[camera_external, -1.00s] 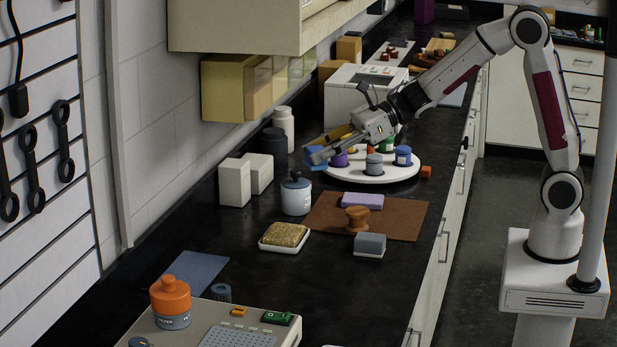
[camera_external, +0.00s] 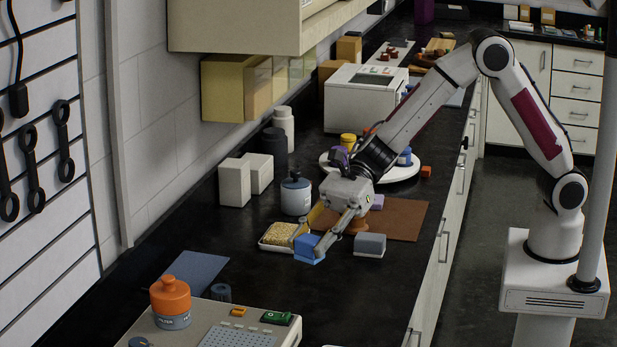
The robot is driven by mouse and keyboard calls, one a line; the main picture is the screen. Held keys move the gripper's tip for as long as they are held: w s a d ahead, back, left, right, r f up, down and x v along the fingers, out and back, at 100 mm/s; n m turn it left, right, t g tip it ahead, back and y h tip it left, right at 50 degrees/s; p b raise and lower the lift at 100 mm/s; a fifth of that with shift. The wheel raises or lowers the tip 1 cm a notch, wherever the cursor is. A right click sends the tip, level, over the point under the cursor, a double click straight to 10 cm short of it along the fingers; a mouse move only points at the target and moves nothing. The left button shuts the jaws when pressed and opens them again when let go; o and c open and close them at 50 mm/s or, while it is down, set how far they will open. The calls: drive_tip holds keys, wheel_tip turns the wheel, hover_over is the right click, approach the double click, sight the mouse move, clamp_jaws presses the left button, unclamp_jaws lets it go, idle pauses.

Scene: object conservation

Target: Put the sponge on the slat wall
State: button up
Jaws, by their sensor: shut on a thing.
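My gripper (camera_external: 312,246) is shut on a blue block (camera_external: 308,250) and holds it above the black counter, in front of the brown mat. I cannot tell whether this block is a sponge. A tan, rough-textured sponge-like piece (camera_external: 277,234) lies in a white dish (camera_external: 264,245) just left of and behind the gripper, partly hidden by it. A grey block with a pale base (camera_external: 370,243) stands just right of the gripper. The slat wall (camera_external: 60,225) is at the far left, white with dark grooves and black wrench-shaped tools (camera_external: 33,180) hanging on it.
A white turntable (camera_external: 400,173) with several small pots stands behind the arm. An orange-topped bottle (camera_external: 171,300) sits on a device at the front. Counter between is mostly clear.

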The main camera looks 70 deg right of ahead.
drive_tip(key=s+a+f+n+g, duration=0.2)
drive_tip(key=s+a, duration=0.3)
drive_tip(key=a, duration=0.3)
drive_tip(key=s+a+f+n+g, duration=0.1)
drive_tip(key=s+a+f+g, duration=0.1)
drive_tip(key=s+a, duration=0.4)
drive_tip(key=a+f, duration=0.1)
drive_tip(key=a, duration=0.2)
drive_tip(key=shift+n+y, duration=0.3)
drive_tip(key=shift+n, duration=0.1)
drive_tip(key=shift+d+f, duration=0.1)
drive_tip(key=shift+f, duration=3.3)
drive_tip(key=shift+f, duration=0.35)
drive_tip(key=o, duration=1)
drive_tip(key=shift+d, duration=0.1)
drive_tip(key=shift+v, duration=5.9)
drive_tip(key=shift+w, duration=0.15)
